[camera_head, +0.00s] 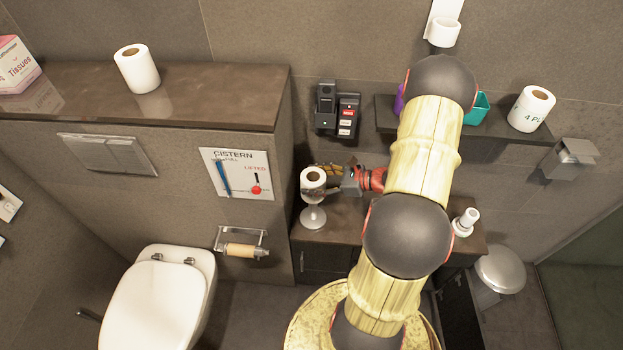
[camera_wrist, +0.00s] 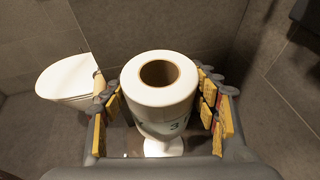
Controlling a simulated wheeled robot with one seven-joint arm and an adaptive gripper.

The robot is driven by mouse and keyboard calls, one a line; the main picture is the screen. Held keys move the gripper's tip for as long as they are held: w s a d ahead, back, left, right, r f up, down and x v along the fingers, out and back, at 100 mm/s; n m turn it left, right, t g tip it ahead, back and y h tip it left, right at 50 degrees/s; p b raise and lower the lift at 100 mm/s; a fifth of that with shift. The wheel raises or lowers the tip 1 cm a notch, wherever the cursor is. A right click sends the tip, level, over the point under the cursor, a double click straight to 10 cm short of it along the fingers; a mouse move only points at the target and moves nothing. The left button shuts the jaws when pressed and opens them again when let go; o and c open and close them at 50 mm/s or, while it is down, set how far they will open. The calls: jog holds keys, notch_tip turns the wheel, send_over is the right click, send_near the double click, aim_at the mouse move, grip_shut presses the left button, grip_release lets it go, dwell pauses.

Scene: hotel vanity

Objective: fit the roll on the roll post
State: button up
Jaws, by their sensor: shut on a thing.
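The white roll (camera_head: 313,178) is upright over a silver stand with a round foot (camera_head: 313,218), which looks like the roll post. In the wrist view the roll (camera_wrist: 160,95) shows a dark open core and part of a "3" print. My gripper (camera_head: 330,179) is shut on this roll, with fingers on both sides of it; the wrist view also shows my gripper (camera_wrist: 160,108). The pale post foot (camera_wrist: 164,147) shows just below the roll in the wrist view. No post tip shows in the core, and I cannot tell whether the post is inside it.
Another roll (camera_head: 137,70) stands on the left ledge, and one (camera_head: 531,108) on the right shelf. Black wall boxes (camera_head: 338,110) are behind my gripper. A small white object (camera_head: 466,221) stands on the counter's right. A wall paper holder (camera_head: 241,246) and toilet (camera_head: 160,300) are left.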

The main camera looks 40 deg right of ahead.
aim_at(313, 206)
jog(key=shift+f+b, duration=5)
jog(key=shift+f, duration=2.6)
jog(key=o, duration=1.3)
jog(key=shift+c, duration=0.2)
jog(key=v, duration=1.2)
